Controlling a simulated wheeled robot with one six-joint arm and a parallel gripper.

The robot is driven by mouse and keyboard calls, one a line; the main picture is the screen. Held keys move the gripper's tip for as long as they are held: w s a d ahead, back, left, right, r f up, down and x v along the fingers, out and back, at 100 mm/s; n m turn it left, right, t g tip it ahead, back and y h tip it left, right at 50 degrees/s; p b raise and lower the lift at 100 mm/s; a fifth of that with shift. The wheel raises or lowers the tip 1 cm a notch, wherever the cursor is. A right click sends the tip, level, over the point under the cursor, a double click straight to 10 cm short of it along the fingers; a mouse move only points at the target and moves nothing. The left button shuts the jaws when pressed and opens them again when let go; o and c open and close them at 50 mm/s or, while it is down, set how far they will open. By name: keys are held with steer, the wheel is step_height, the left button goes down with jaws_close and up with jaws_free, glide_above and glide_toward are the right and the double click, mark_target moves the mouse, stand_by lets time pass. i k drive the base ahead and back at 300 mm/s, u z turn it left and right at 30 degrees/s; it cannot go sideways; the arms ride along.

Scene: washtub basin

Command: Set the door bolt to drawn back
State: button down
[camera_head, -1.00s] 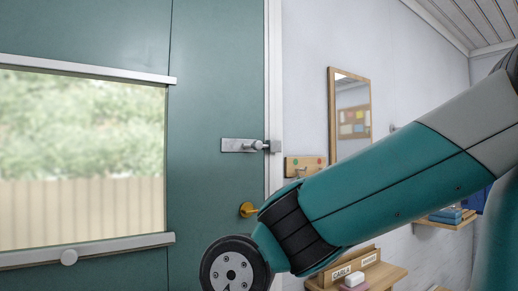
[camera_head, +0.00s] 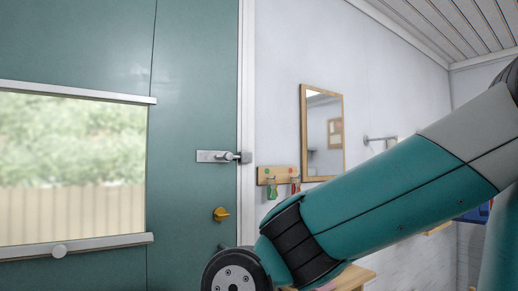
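The door bolt (camera_head: 212,156) is a small silver fitting with a grey knob, on the right side of the green door (camera_head: 195,80). Its rod appears to reach right to the metal keeper (camera_head: 246,157) at the white door frame, though it is small at this distance. My teal and grey arm crosses the lower right, and its round dark joint is at the bottom, below the bolt in the picture and apart from it. My gripper is out of the picture, so its opening is hidden.
A yellow-orange door handle (camera_head: 220,214) sits below the bolt. The door has a window (camera_head: 70,165) with a pale rail (camera_head: 100,243) under it. Right of the frame are a wooden hook rack (camera_head: 275,175) and a mirror (camera_head: 323,130) on the white wall. A wooden surface (camera_head: 355,278) lies below my arm.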

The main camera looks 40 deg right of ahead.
mark_target(228, 156)
steer(key=k, duration=0.2)
steer(key=z, duration=0.35)
steer(key=i, duration=1.1)
steer(key=u, duration=0.45)
